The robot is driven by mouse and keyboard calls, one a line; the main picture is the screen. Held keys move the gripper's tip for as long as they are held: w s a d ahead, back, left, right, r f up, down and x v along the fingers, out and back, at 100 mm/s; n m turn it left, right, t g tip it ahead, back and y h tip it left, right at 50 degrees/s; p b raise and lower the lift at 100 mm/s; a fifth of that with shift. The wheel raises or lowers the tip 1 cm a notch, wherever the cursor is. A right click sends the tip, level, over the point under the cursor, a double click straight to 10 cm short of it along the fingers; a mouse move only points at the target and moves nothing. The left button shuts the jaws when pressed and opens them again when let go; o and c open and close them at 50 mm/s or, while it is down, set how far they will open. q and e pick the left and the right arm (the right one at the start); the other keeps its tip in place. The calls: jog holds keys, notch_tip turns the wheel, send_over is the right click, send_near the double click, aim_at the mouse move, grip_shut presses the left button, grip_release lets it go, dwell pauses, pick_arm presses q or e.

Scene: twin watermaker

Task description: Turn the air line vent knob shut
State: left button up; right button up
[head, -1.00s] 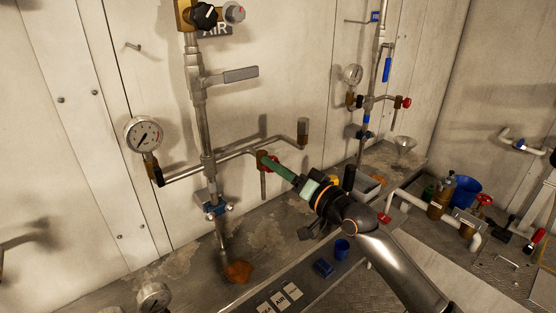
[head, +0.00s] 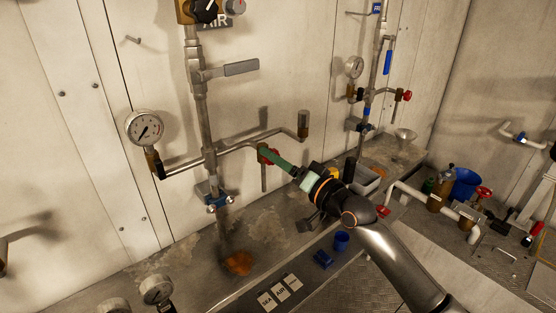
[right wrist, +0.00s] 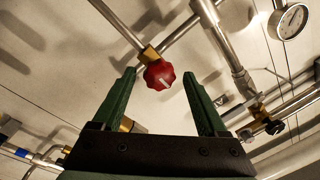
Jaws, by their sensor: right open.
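My right gripper (head: 265,152) has green fingers and points at the knob. In the right wrist view its open fingers (right wrist: 161,78) stand on either side of the knob, with gaps; I see no contact. My left gripper is out of view.
A pressure gauge (head: 145,128) and a lever handle (head: 241,68) are on the same line. A second line with a red knob (head: 407,96) stands to the right. Blue cups (head: 341,241) and label cards (head: 280,291) lie on the bench below.

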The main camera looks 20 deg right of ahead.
jog(key=r+b+v, duration=0.1)
jog(key=v, duration=1.1)
jog(key=shift+s+f+b, duration=0.25)
jog(key=shift+f+b, duration=0.05)
jog(key=shift+f, duration=0.2)
jog(key=shift+d, duration=0.15)
jog(key=s+a+f+n+g+h+p, duration=0.1)
jog(key=s+f+g+h, duration=0.15)
jog(key=f, duration=0.75)
jog(key=s+a+f+n+g+h+p, duration=0.1)
jog(key=s+f, duration=0.2)
jog(key=f, duration=0.6)
jog(key=s+a+f+n+g+h, duration=0.1)
jog(key=s+a+f+n+g, duration=0.1)
jog(key=s+f, duration=0.5)
jog(key=s+a+f+n+g+p, duration=0.1)
jog(key=s+a+f+n+g, duration=0.1)
jog(key=s+a+f, duration=0.2)
jog(key=s+f, duration=0.3)
jog(key=shift+s+f+n+h+p, duration=0.2)
jog(key=shift+f+n+h+p, duration=0.1)
jog(key=shift+f+h, duration=0.05)
jog(key=shift+c, duration=0.3)
